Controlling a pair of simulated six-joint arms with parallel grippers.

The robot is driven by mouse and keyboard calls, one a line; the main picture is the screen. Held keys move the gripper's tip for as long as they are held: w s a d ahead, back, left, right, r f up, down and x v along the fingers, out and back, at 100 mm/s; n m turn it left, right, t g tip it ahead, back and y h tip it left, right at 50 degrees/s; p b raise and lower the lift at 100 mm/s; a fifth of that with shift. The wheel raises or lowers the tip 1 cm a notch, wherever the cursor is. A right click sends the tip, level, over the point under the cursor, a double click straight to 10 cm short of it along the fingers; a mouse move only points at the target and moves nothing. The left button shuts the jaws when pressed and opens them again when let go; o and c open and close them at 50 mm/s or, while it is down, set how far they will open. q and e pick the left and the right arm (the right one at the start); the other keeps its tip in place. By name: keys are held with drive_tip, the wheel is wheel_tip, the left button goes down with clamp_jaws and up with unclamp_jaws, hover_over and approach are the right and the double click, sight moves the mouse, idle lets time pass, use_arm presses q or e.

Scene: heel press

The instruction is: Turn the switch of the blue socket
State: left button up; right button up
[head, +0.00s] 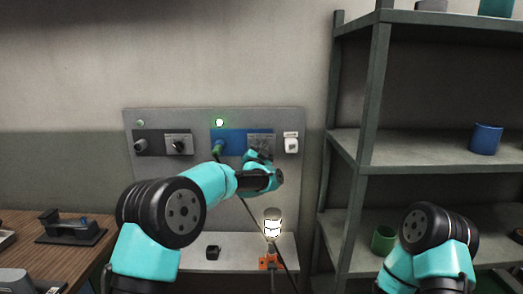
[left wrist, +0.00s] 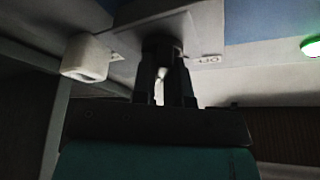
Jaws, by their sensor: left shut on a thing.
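The blue socket (head: 234,136) is on the grey wall panel, with a green plug (head: 217,149) in it. Its blue face also shows in the left wrist view (left wrist: 265,18). The switch plate (head: 261,139) is at the right end of the blue socket; my left gripper (head: 259,158) covers its lower part. In the left wrist view my left gripper (left wrist: 162,45) is shut on the switch knob, which the fingers hide. The switch plate (left wrist: 207,62) shows beside the fingers. My right arm is at the lower right; its gripper is out of view.
A dark socket (head: 150,142) with its own switch (head: 178,145) is on the panel's left. A white fixture (head: 291,143) is close right of my left gripper. Metal shelves (head: 425,150) stand at right.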

use_arm(q)
clamp_jaws()
drive_tip(key=shift+n, duration=0.6)
drive_tip(key=n+y, duration=0.3)
drive_tip(key=n, duration=0.3)
drive_tip(key=n+y, duration=0.3)
drive_tip(key=n, duration=0.3)
drive_tip(key=n+y, duration=0.3)
drive_tip(key=n, duration=0.3)
drive_tip(key=shift+n+y, duration=0.3)
drive_tip(key=shift+n, duration=0.1)
